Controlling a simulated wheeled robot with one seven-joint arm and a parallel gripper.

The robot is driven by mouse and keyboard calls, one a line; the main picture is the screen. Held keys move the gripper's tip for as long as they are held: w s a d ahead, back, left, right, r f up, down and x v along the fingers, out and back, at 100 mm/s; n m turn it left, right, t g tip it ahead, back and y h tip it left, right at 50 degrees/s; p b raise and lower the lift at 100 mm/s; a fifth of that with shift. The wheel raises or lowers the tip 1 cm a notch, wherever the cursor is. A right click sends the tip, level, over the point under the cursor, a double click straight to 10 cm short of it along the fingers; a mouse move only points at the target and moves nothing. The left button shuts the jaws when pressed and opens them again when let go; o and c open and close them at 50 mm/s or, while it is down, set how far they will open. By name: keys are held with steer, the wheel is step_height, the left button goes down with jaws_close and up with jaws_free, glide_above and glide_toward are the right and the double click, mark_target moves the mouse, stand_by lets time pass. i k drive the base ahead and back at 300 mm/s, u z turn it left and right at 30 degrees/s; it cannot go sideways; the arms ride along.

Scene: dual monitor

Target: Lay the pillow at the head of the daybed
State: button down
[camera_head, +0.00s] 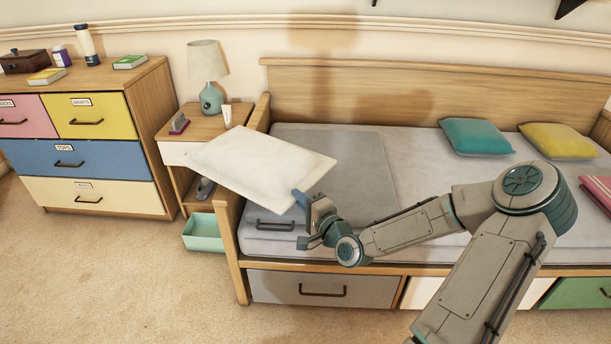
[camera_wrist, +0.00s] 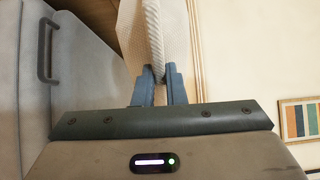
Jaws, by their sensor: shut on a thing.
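The white pillow (camera_head: 262,168) is a flat, pale rectangle in the head view, held tilted in the air over the left end of the daybed (camera_head: 350,95), partly in front of the nightstand. My gripper (camera_head: 302,198) is shut on the pillow's near right edge. In the wrist view my gripper (camera_wrist: 158,74) pinches the pillow (camera_wrist: 152,35) between its blue fingers. The daybed has a wooden frame and a light mattress.
A dresser (camera_head: 100,150) is further left. Teal (camera_head: 475,136) and yellow (camera_head: 557,140) cushions lie on the daybed's right half, with a striped one at the right edge.

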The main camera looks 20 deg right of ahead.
mark_target(332, 177)
steer(key=u, duration=1.35)
steer(key=i, duration=1)
steer(key=z, duration=2.2)
